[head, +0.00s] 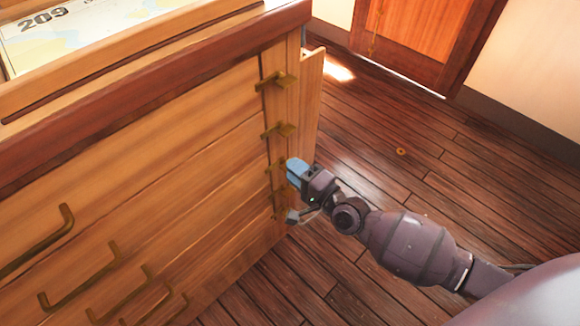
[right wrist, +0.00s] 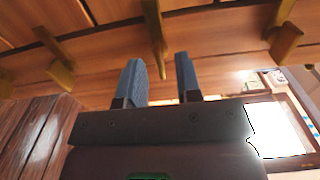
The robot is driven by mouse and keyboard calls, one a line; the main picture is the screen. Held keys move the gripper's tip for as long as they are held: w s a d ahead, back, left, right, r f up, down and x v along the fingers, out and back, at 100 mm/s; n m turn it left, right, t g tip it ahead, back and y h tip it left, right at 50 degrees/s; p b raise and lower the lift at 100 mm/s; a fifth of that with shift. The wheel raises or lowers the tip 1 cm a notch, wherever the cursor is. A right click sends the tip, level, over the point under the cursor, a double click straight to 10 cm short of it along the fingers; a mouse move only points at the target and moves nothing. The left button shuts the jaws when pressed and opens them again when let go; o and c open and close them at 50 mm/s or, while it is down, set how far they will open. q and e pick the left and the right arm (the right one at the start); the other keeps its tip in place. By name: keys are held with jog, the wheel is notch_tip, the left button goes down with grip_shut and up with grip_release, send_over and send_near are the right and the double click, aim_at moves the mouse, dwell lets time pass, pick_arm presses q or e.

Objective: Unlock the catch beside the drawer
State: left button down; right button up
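A wooden cabinet (head: 150,135) has stacked drawers. Several brass catches run down its right front edge: an upper catch (head: 277,82), one below it (head: 279,131), and lower ones partly hidden by my gripper. My right gripper (head: 296,170) is at a lower catch, its blue fingertips close to the cabinet edge. In the right wrist view, the gripper (right wrist: 158,65) has its two fingers apart, with a brass catch (right wrist: 154,28) reaching down into the gap between them. I cannot tell whether they touch. More catches show at left (right wrist: 55,58) and right (right wrist: 283,38). My left gripper is out of view.
Brass drawer handles (head: 45,240) stick out at the left. A chart (head: 75,25) lies on the cabinet top. A wooden panel (head: 311,95) projects behind the cabinet's right edge. The plank floor (head: 400,200) is open on the right, with a small brass ring (head: 400,151).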

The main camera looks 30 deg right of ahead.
jog(key=shift+x, duration=0.85)
grip_shut()
